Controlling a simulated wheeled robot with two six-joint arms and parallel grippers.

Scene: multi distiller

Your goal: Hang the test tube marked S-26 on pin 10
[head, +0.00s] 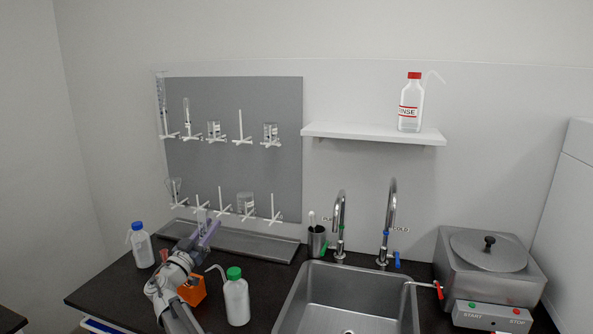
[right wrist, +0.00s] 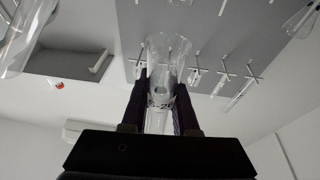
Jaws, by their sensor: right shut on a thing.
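My right gripper (head: 207,229) is in front of the lower row of the grey pegboard (head: 235,172). In the head view the tube is hard to make out. White pins stand in two rows; their numbers are not legible. The lower row's rightmost pin (head: 272,214) is bare. My left gripper is not in view.
Other glassware hangs on the board, including a beaker (head: 246,202) in the lower row. A metal tray (head: 255,244) lies below. An orange block (head: 193,291), a green-capped bottle (head: 236,300) and a blue-capped bottle (head: 141,246) stand near my arm. The sink (head: 345,290) is right.

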